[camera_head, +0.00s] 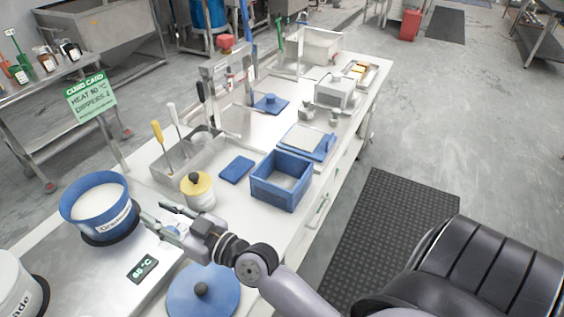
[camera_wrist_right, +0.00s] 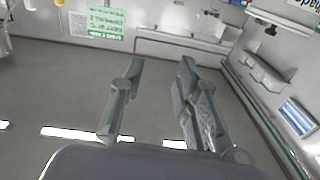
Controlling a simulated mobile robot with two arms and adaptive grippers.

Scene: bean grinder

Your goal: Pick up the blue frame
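A blue rectangular open-topped frame (camera_head: 281,186) stands on the white table, right of a small blue pad; its inside looks pale, and I cannot tell whether it has a bottom. My right gripper (camera_head: 160,216) is open and empty, left of the frame and apart from it, between the blue tub and the yellow-lidded pot. Its two spread fingers (camera_wrist_right: 155,105) also show in the right wrist view, with nothing between them. The frame is not clearly visible there. My left gripper is not in view.
A yellow-lidded pot (camera_head: 198,191) and a blue pad (camera_head: 237,169) stand between my right gripper and the frame. A blue tub (camera_head: 98,206) is left of the gripper, a blue round lid (camera_head: 203,297) below it. A white board on a blue tray (camera_head: 304,139) is behind the frame.

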